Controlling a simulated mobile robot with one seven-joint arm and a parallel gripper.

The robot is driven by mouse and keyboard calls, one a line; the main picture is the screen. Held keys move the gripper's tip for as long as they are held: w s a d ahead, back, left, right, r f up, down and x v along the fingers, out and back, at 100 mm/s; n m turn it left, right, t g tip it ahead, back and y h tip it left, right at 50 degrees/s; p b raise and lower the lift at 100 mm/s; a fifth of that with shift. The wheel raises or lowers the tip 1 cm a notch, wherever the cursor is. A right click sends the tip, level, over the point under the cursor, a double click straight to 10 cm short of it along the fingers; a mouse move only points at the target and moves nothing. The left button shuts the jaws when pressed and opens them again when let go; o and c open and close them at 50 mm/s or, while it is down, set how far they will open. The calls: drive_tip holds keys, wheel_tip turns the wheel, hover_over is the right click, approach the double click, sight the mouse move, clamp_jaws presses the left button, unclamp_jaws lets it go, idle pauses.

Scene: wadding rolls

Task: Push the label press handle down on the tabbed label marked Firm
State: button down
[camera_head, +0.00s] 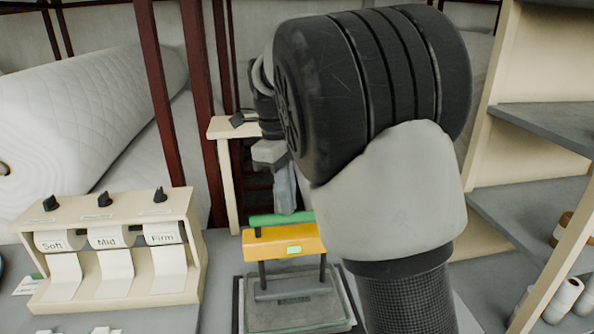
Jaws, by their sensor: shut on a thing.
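The label press has a green handle bar (278,220) above a yellow block (280,243), with dark posts down to a grey base (295,312). My gripper (287,205) comes down from behind my large arm links and its fingertips meet the green handle. It is shut on the handle; the exact hold is small and partly hidden. The block stands raised above the base. A label dispenser (185,215) at the left holds rolls marked Soft (53,242), Mid (107,241) and Firm (161,239). I cannot make out a tabbed Firm label in the press.
A large quilted wadding roll (80,125) lies behind the dispenser. Dark red posts (165,95) stand behind the table. Shelves (535,125) with small rolls (563,295) are at the right. My arm hides much of the middle and right.

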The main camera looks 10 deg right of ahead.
drive_tip(key=a+f, duration=0.2)
drive_tip(key=f, duration=0.1)
drive_tip(key=shift+s+a+f, duration=0.1)
drive_tip(key=shift+a+f, duration=0.1)
drive_tip(key=shift+a, duration=0.05)
wheel_tip(320, 180, up, 21)
drive_tip(key=p, duration=0.3)
drive_tip(key=shift+w+d+f, duration=0.15)
drive_tip(key=shift+w+d, duration=0.05)
drive_tip(key=shift+d, duration=0.2)
drive_tip(key=s+d+n+t+y, duration=0.1)
drive_tip(key=s+d+n, duration=0.4)
drive_tip(key=s+n, duration=0.1)
drive_tip(key=s+d+f+n+t, duration=0.1)
drive_tip(key=s+f+n+t, duration=0.1)
drive_tip(key=s+f+n, duration=0.4)
drive_tip(key=s+d+f+n+t+p, duration=0.1)
drive_tip(key=s+f+n+t, duration=0.1)
drive_tip(key=s+f+n, duration=0.4)
drive_tip(key=s+n, duration=0.4)
drive_tip(key=n, duration=0.3)
drive_tip(key=shift+d+t, duration=0.4)
drive_tip(key=shift+s+f, duration=0.1)
